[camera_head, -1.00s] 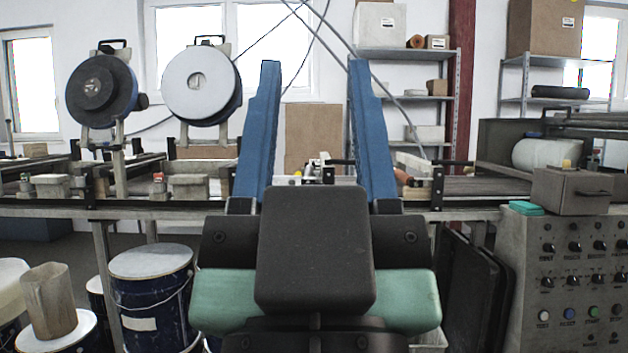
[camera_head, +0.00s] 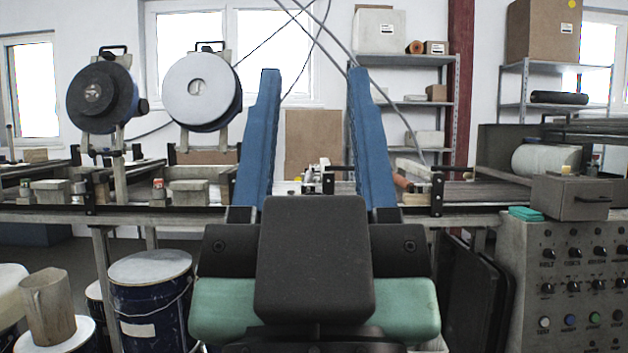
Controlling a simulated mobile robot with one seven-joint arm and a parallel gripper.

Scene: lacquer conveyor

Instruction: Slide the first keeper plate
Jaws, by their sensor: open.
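My gripper (camera_head: 313,80) stands in the middle of the view, its two blue fingers upright, wide apart and empty. Behind it runs the conveyor frame (camera_head: 480,213), with rails and dark belt sections. Between the fingers, farther back, is a small white and metal fitting (camera_head: 318,175) with a black bar, partly hidden by my gripper. A pale block (camera_head: 412,169) with a black bracket sits on the frame right of the right finger. I cannot tell which part is the first keeper plate. I see no contact between the fingers and any part.
Two round discs, one black (camera_head: 98,92) and one white (camera_head: 195,88), stand on mounts at left. A control panel (camera_head: 565,275) with knobs and a grey box (camera_head: 571,197) are at right. Blue drums (camera_head: 153,310) stand below. Shelves (camera_head: 405,60) are behind.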

